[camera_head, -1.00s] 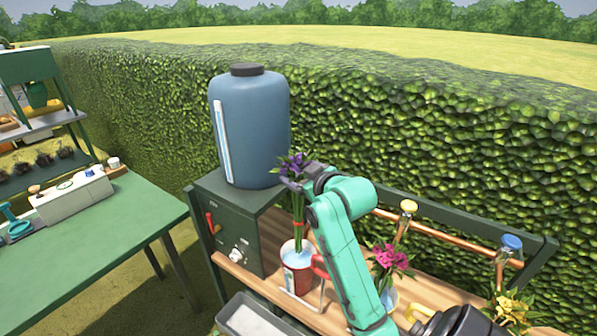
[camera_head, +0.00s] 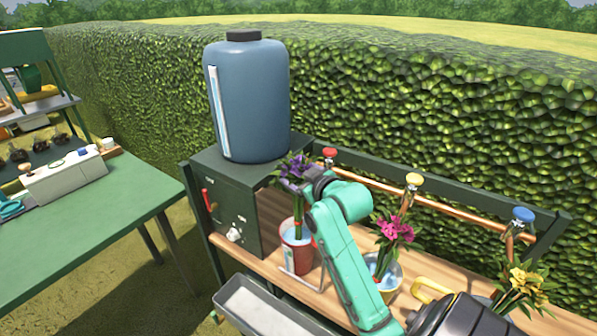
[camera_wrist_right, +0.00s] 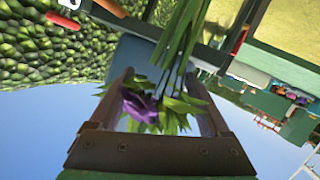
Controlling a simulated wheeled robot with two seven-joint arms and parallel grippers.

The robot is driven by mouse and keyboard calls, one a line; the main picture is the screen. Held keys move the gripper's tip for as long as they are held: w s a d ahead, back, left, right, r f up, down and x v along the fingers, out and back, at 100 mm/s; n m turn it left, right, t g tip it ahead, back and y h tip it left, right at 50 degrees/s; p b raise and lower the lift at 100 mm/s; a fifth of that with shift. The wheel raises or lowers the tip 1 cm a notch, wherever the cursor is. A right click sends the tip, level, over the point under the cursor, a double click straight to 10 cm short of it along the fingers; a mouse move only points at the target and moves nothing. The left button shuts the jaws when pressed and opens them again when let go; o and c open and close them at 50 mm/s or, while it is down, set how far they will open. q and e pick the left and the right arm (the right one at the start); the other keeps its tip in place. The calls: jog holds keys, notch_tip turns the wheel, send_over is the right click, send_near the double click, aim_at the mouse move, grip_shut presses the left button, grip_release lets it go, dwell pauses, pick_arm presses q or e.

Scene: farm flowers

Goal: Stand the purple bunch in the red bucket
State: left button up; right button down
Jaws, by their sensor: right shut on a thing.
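The purple bunch (camera_head: 295,167) is upright, its green stems running down into the mouth of the red bucket (camera_head: 297,262). Whether the stem ends touch the bottom is hidden inside the bucket. My right gripper (camera_head: 303,184) is shut on the bunch just under the blooms. In the right wrist view the purple bloom (camera_wrist_right: 140,105) and leaves show between the fingers of the right gripper (camera_wrist_right: 165,85), with the stems running away from it. My left gripper is not in view.
A bucket with a pink bunch (camera_head: 396,230) stands to the right, and a yellow bunch (camera_head: 524,283) farther right. A dark green box (camera_head: 230,205) bearing a blue tank (camera_head: 247,100) stands left of the red bucket. A copper pipe with taps (camera_head: 413,181) runs behind.

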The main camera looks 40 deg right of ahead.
aim_at(299, 200)
jog(key=shift+f+b, duration=1.25)
jog(key=shift+f, duration=1.15)
grip_release()
jog(key=shift+s, duration=0.1)
